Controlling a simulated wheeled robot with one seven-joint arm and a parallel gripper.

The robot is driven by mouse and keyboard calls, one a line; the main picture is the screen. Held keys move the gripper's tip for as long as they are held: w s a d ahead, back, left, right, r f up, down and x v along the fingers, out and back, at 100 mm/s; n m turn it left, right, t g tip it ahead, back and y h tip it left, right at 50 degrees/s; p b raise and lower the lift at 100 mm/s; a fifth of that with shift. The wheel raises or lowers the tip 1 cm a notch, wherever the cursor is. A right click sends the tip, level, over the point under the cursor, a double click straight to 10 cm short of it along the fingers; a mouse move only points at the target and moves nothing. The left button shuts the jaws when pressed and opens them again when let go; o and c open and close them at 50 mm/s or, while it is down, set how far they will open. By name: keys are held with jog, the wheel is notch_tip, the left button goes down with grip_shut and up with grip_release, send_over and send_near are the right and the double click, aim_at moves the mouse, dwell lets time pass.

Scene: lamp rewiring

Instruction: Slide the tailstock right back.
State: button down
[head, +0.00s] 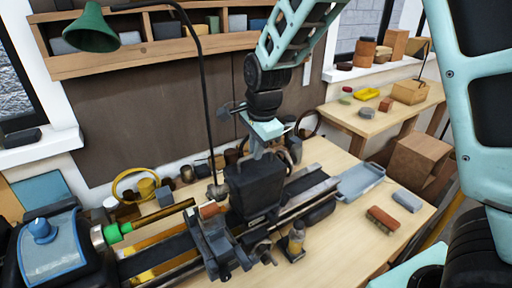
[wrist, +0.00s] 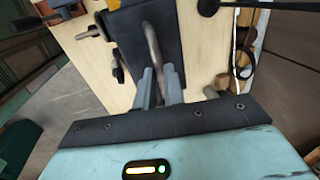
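The tailstock (head: 254,188) is a dark block on the lathe bed (head: 308,196), in the middle of the head view. A bent metal lever (wrist: 152,45) rises from its dark body (wrist: 148,30) in the wrist view. My gripper (head: 258,152) is directly above the tailstock. In the wrist view its two grey fingers (wrist: 159,88) stand on either side of the lever, which fills the gap between them. They look shut on it. The lever's lower end and the tailstock's underside are hidden.
The blue headstock (head: 45,250) is at the left, with a green piece (head: 113,233) and a rod toward the tailstock. The dark carriage (head: 220,245) sits in front. Bed shows right of the tailstock, toward a grey-blue tray (head: 362,181).

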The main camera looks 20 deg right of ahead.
jog(key=d, duration=0.3)
jog(key=w+d+b, duration=0.1)
jog(key=d, duration=0.3)
jog(key=w+d+b, duration=0.1)
jog(key=d, duration=0.3)
jog(key=shift+w+d, duration=0.1)
jog(key=shift+d, duration=0.1)
jog(key=c, duration=1.5)
grip_release()
jog(key=shift+d, duration=0.15)
jog(key=s+r+b, duration=0.1)
jog(key=r, duration=0.4)
jog(key=s+r+b, duration=0.1)
jog(key=r, duration=0.5)
jog(key=s+r+b, duration=0.1)
jog(key=r+b, duration=0.1)
jog(key=r, duration=0.4)
jog(key=shift+s+d+r, duration=0.1)
jog(key=shift+s+d, duration=0.05)
jog(key=shift+d, duration=0.1)
